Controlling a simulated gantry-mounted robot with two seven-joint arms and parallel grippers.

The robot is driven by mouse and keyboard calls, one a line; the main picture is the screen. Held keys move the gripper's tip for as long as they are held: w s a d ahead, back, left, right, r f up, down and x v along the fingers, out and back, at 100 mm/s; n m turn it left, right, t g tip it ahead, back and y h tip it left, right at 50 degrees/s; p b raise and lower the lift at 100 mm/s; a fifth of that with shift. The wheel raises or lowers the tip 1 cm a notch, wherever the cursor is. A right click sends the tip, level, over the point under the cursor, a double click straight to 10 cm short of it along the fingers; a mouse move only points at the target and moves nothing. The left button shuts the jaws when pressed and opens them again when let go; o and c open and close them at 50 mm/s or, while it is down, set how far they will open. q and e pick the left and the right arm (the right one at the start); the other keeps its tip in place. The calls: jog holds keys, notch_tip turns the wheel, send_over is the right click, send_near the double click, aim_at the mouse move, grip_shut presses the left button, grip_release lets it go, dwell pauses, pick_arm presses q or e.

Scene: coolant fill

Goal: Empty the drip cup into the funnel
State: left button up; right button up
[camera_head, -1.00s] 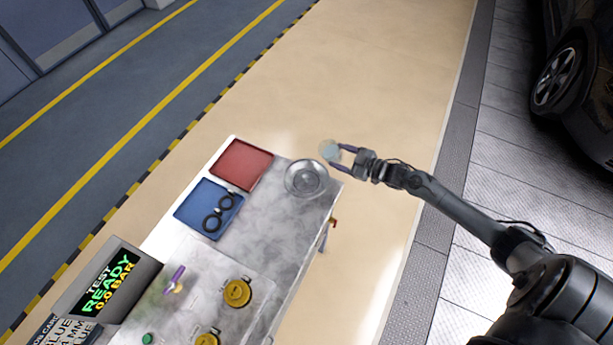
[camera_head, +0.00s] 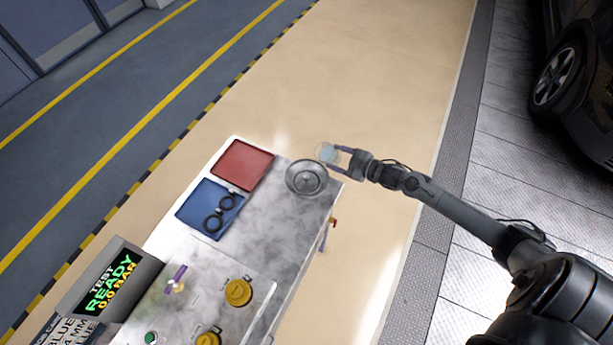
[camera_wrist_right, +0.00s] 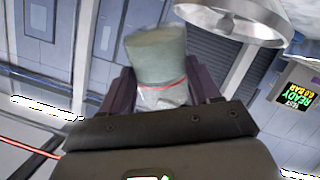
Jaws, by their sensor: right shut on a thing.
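The drip cup (camera_head: 326,152) is a small clear cup with a pale bluish tint. My right gripper (camera_head: 333,158) is shut on it, with its purple fingers on either side. In the right wrist view the cup (camera_wrist_right: 158,58) looks grey-green and cloudy, with a thin red line around it. The funnel (camera_head: 306,191) is a round metal bowl at the bench's far right corner. The cup is just beyond it and slightly right, apart from it in the picture. The funnel's rim also shows in the right wrist view (camera_wrist_right: 225,25). I cannot tell the cup's exact tilt. My left gripper is not in view.
A red tray (camera_head: 242,165) and a blue tray (camera_head: 192,212) with black rings lie left of the funnel. Yellow caps (camera_head: 238,292), a purple-ended piece (camera_head: 177,277) and a display reading READY (camera_head: 108,283) are nearer. Open floor lies beyond the bench.

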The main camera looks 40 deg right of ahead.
jog(key=shift+w+a+r+n+p, duration=0.1)
jog(key=shift+a+r+n+p, duration=0.2)
jog(key=shift+r, duration=0.05)
jog(key=shift+a+f+n+g+h, duration=0.15)
jog(key=shift+f+n+g+h, duration=0.05)
jog(key=shift+n+g+h, duration=0.1)
dwell(0.5)
jog(key=shift+a+f+h, duration=0.1)
jog(key=shift+h, duration=0.2)
jog(key=shift+n, duration=0.4)
jog(key=shift+a+r+n+g+h+p, duration=0.1)
jog(key=shift+r+n+g+h+p, duration=0.2)
jog(key=shift+r+h, duration=0.15)
dwell(0.4)
dwell(0.5)
jog(key=shift+w+a+f+n+h+b, duration=0.15)
jog(key=shift+f+n+h+b, duration=0.1)
jog(key=shift+n+h+b, duration=0.3)
dwell(0.4)
jog(key=shift+a+f+n, duration=0.1)
jog(key=shift+n, duration=0.15)
jog(key=shift+a+f+n+g+h+b, duration=0.2)
jog(key=shift+n+g+h+b, duration=0.1)
jog(key=shift+b, duration=0.25)
dwell(0.5)
